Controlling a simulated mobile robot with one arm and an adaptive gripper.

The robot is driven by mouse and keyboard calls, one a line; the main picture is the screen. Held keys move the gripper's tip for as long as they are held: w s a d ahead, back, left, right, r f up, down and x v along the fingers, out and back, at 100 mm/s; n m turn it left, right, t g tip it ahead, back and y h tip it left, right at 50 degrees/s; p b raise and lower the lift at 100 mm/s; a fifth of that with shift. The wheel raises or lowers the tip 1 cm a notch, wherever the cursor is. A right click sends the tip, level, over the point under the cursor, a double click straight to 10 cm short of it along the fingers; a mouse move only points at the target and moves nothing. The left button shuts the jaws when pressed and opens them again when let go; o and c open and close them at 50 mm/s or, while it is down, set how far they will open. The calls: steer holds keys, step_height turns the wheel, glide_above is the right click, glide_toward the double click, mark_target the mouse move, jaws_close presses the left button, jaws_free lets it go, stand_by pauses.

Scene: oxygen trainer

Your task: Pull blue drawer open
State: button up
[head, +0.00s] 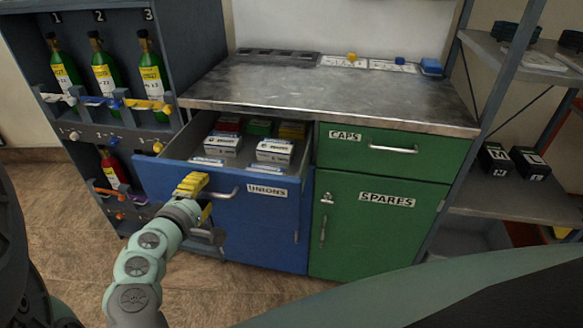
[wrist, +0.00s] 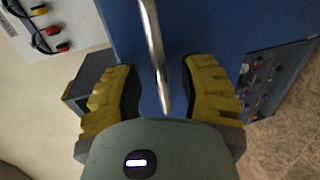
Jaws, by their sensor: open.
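The blue drawer (head: 223,189), labelled UNIONS, stands pulled out from the cabinet in the head view. Several small boxes, white, red, green and yellow, show inside it. Its metal bar handle (head: 222,195) is on the drawer front, and it also shows in the wrist view (wrist: 153,45). My gripper (head: 193,184) is at the left end of the handle, with yellow fingers. In the wrist view my gripper (wrist: 161,95) is open, with one finger on each side of the handle bar and visible gaps.
A green CAPS drawer (head: 390,150) and green SPARES door (head: 370,225) are closed at the right. A bottle rack (head: 100,125) with coloured levers stands close on the left. A metal worktop (head: 330,88) lies above the drawer. Floor is clear in front of the cabinet.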

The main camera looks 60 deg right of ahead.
steer(key=shift+d+f, duration=0.1)
steer(key=shift+d, duration=0.2)
steer(key=shift+o, duration=0.2)
steer(key=shift+a, duration=0.15)
jaws_close()
